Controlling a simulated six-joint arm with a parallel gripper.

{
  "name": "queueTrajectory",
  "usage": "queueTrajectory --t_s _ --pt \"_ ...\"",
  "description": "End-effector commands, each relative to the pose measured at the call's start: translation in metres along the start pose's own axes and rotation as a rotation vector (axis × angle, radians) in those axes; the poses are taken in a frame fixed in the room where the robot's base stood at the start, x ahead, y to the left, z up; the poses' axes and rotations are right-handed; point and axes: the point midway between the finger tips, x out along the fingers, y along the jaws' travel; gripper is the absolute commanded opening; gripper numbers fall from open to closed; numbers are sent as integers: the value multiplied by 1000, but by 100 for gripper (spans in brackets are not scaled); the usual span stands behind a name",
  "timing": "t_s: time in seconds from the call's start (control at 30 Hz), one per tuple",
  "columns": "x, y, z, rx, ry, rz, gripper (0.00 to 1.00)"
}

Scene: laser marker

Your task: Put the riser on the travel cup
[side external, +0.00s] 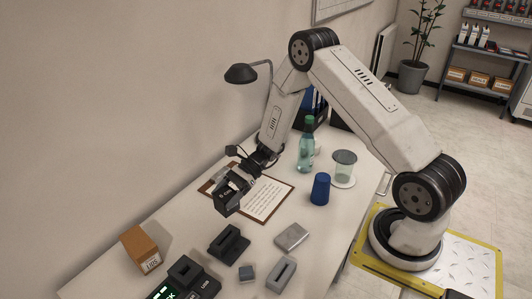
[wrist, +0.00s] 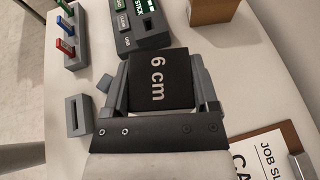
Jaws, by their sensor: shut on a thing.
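The riser is a black block marked "6 cm" (wrist: 160,80), held between the jaws of my gripper (wrist: 163,88). In the side external view my gripper (side external: 229,196) is above the table, left of the clipboard's sheet, and the dark block is hard to tell apart from the dark jaws. A blue cup (side external: 320,190), apparently the travel cup, stands on the table to the right of my gripper and apart from it. It narrows toward the top. The cup does not show in the wrist view.
A clipboard (side external: 262,197) lies between gripper and blue cup. A silver box (side external: 292,236), black fixture (side external: 228,243), slotted grey block (side external: 282,275) and cardboard box (side external: 140,248) are in front.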

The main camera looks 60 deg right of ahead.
Motion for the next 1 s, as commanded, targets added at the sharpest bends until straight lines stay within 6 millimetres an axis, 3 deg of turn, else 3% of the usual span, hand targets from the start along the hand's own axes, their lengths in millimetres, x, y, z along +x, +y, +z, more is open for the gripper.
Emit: queueTrajectory --t_s 0.37,0.67,1.0 --pt "-4 27 -6 -61 -1 147 0" --pt "-18 72 -19 -168 -2 409 0" --pt "-49 118 -36 -299 -2 724 0"
